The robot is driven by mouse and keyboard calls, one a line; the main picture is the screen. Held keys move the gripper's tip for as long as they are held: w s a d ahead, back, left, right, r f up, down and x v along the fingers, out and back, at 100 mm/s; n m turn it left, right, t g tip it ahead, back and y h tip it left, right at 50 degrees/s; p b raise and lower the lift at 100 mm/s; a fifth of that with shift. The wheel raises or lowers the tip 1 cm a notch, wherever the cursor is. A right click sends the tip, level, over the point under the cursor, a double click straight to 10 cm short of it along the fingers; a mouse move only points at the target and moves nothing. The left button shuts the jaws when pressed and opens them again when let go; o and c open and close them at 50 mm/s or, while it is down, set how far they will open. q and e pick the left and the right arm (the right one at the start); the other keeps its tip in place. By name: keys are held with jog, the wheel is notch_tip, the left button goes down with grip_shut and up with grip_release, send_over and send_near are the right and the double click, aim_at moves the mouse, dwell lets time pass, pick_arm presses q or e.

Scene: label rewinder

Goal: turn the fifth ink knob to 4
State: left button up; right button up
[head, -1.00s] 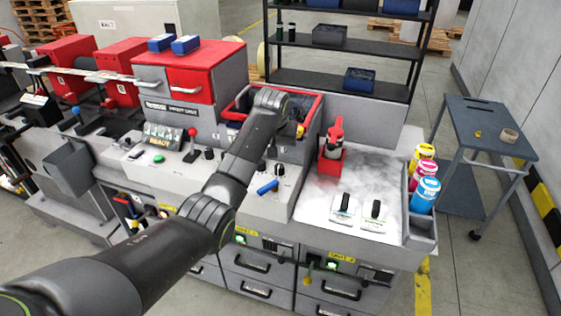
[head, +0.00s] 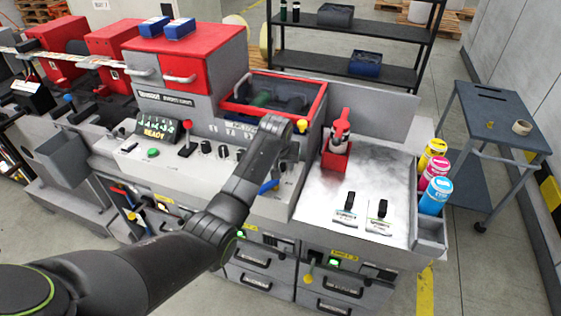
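My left arm (head: 232,205) comes in from the lower left, and its wrist end (head: 276,124) is over the front edge of the red-rimmed trough (head: 292,84). I cannot make out the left gripper's fingers; the arm hides them or they are too small to tell. A row of black knobs (head: 222,151) shows on the grey panel to the left of the arm. Small pale marks (head: 231,130) run along the trough's front, and the arm covers part of that row. I cannot tell which is the fifth ink knob or read its setting. My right gripper is out of view.
A red tool holder (head: 336,157) stands right of the arm. Yellow, magenta and cyan bottles (head: 435,197) stand at the counter's right end.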

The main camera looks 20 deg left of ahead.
pick_arm(q)
jog(key=c, duration=0.9)
jog(key=shift+o, duration=0.2)
jog(key=shift+n, duration=0.4)
jog(key=n, duration=0.1)
jog(key=n+y, duration=0.1)
jog(key=n, duration=0.1)
jog(key=shift+w+d+n+g+y, duration=0.1)
jog(key=shift+d+n+g+y, duration=0.05)
jog(key=shift+n+g+y, duration=0.15)
jog(key=n, duration=0.2)
jog(key=shift+w+d+n+g+y, duration=0.1)
jog(key=shift+n+g+y, duration=0.3)
jog(key=n+g+y+b, duration=0.1)
jog(key=n+b, duration=0.1)
jog(key=n, duration=0.2)
jog(key=shift+w, duration=0.1)
jog(key=shift+n, duration=0.3)
jog(key=shift+g, duration=0.3)
